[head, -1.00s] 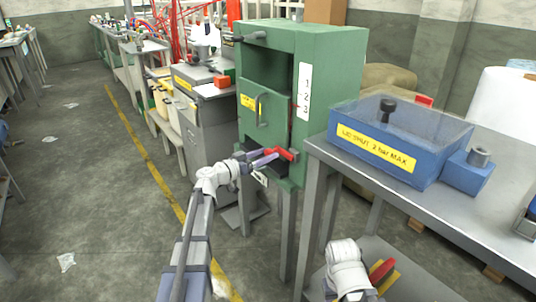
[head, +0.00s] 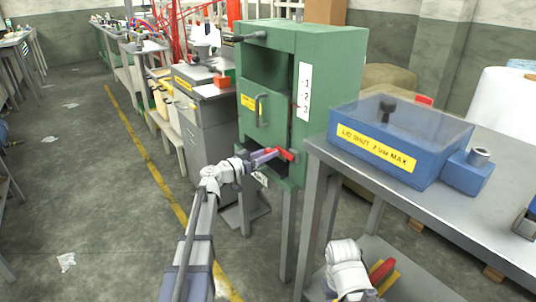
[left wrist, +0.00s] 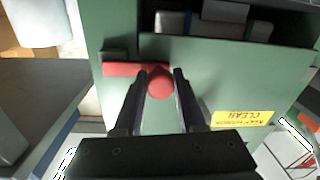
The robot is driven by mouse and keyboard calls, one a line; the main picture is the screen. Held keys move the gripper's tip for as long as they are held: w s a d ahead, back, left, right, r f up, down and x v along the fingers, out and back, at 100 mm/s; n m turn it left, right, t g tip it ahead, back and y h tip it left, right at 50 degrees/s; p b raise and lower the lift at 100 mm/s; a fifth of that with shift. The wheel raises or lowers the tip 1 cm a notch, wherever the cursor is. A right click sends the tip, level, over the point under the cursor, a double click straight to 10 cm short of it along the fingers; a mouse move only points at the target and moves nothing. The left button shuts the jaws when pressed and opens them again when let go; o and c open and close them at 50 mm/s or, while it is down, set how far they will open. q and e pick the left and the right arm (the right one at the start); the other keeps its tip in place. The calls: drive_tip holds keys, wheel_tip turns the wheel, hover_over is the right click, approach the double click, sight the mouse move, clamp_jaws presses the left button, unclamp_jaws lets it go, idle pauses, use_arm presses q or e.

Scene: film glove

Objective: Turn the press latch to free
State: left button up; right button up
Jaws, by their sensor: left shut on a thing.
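The press is a green cabinet (head: 320,75) on legs, with a front door (head: 262,125) that has a grey handle. Its red latch (head: 285,154) sits low on the front, near the right edge in the head view. In the left wrist view the latch has a red bar (left wrist: 118,69) lying level and a round red knob (left wrist: 160,84). My left gripper (head: 268,156) reaches in from the left and is shut on the latch, with its fingers on either side of the knob (left wrist: 159,92).
A steel bench (head: 475,215) carrying a blue lidded box (head: 375,150) stands close on the right. A grey cabinet (head: 208,115) stands behind the press on the left. The floor left of the yellow line (head: 150,153) is mostly open.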

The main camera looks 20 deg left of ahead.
use_arm(q)
clamp_jaws()
idle(0.7)
drive_tip(key=shift+a, duration=0.1)
use_arm(e)
drive_tip(key=shift+r, duration=0.1)
